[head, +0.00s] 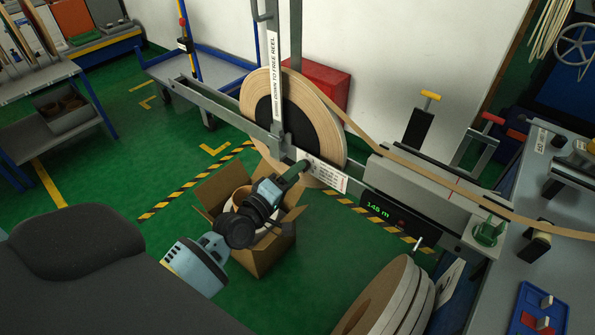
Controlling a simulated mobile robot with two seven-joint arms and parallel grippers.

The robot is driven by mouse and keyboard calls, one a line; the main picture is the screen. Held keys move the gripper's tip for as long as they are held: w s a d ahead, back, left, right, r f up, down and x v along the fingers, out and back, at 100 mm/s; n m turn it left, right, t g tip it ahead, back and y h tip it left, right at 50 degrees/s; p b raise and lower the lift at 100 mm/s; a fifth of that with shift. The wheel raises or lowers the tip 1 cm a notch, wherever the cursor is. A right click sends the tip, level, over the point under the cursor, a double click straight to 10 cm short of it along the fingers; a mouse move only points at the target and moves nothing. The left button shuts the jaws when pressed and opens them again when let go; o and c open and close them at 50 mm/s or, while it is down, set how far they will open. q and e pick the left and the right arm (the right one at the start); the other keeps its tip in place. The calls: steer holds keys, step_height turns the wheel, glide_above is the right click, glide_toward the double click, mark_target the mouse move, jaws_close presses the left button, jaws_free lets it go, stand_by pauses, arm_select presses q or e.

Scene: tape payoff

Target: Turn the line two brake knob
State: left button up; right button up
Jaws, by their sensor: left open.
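My left gripper (297,171) reaches up from the lower left to the grey rail (240,122) of the tape payoff. Its jaws are open, and the fingertips are at the left end of a white label (327,175) on the rail. A small dark part shows at the fingertips; it may be the brake knob, but I cannot tell it from the fingers or whether they touch. The large tape reel (325,125), tan with a black hub, stands upright just behind the rail. My right gripper is not in view.
An open cardboard box (265,258) with rolls inside stands under my left wrist. A grey unit with a green display (378,210) carries the tape rightward, with yellow-topped (430,96) and red-topped (493,118) handles behind it. Large rolls (385,300) stand at the bottom. A red box (320,83) is behind the reel.

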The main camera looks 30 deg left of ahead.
arm_select(q)
steer(key=s, duration=0.6)
steer(key=shift+a, duration=0.4)
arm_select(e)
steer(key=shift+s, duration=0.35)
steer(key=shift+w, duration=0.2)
arm_select(q)
steer(key=s+d+f+m+g+p, duration=0.2)
steer(key=s+m, duration=0.3)
steer(key=s, duration=0.6)
steer(key=s+d+f+m+g+p, duration=0.3)
steer(key=s+d+m+g+p, duration=0.1)
steer(key=s, duration=0.6)
steer(key=s+d+f+m+g+p, duration=0.3)
steer(key=s+m+p, duration=0.2)
steer(key=s, duration=0.6)
steer(key=shift+s+d+m+y, duration=0.2)
steer(key=shift+s+m+y, duration=0.1)
steer(key=shift+s+m, duration=0.1)
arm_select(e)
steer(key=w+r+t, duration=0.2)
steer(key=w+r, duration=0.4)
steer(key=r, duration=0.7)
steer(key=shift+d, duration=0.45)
arm_select(q)
steer(key=shift+w, duration=0.1)
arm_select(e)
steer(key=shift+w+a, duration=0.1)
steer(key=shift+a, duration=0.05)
